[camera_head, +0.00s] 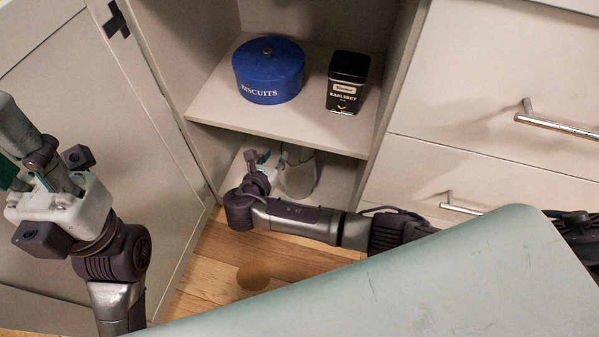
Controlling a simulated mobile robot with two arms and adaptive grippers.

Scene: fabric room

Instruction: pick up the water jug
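A pale, see-through vessel, which looks like the water jug (301,177), stands upright on the lower shelf of the open cabinet. Its top is hidden under the upper shelf, and my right gripper covers part of its left side. My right gripper (268,158) reaches into the lower compartment, just left of the jug. Its fingers are small and partly hidden, so I cannot tell whether they touch the jug or how far they are apart. My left gripper (22,150) is raised at the left picture edge, in front of the cabinet door, away from the jug. Its fingertips are partly cut off.
A blue biscuit tin (268,72) and a black tea tin (347,82) stand on the upper shelf (225,108), whose front edge is above my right gripper. The open door (100,130) bounds the left; drawers with metal handles (555,124) bound the right.

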